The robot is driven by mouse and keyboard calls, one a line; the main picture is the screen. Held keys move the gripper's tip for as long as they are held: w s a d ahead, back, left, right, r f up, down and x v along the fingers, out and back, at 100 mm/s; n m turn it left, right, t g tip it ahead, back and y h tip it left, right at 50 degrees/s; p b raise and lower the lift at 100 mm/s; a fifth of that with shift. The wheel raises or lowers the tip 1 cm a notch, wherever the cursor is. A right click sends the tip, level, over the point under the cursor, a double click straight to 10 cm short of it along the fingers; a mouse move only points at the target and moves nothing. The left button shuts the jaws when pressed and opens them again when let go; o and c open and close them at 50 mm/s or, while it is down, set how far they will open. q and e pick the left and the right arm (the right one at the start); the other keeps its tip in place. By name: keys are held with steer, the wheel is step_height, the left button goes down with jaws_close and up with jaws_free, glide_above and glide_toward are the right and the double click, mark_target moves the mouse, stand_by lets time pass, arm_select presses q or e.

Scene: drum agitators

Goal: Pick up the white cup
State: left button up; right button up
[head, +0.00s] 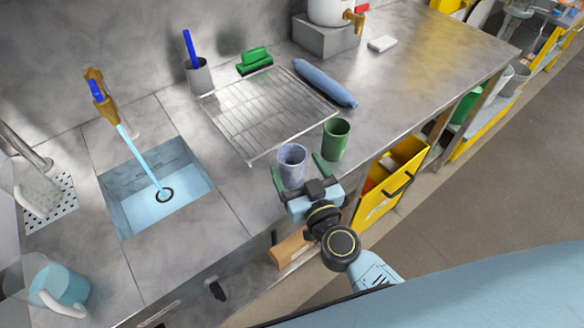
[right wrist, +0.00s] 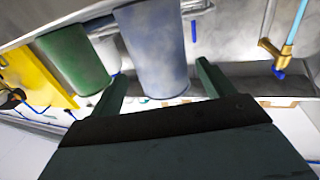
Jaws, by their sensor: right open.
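The white cup (head: 292,160), pale with a bluish marbled tint, stands upright on the metal counter (head: 235,195) near its front edge. My right gripper (head: 296,164) is open, its two green fingers on either side of the cup in the head view. In the right wrist view the cup (right wrist: 155,50) shows between the open fingers (right wrist: 158,82), with space visible beside it; I cannot tell how deep it sits between them. A green cup (head: 336,138) stands just right of it, close to the right finger; it also shows in the right wrist view (right wrist: 72,58). My left gripper is not in view.
A wire drying rack (head: 262,110) lies behind the cups, with a blue rolled object (head: 325,82) at its right. A sink (head: 160,195) with running water is at left. A clear pitcher (head: 55,285) stands front left. The counter at right is mostly clear.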

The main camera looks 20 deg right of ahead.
mark_target(287, 150)
steer(key=w, duration=0.4)
steer(key=shift+w+a+r, duration=0.25)
steer(key=shift+w+a, duration=0.1)
steer(key=c, duration=1)
steer(key=shift+r, duration=0.1)
steer(key=shift+c, duration=0.2)
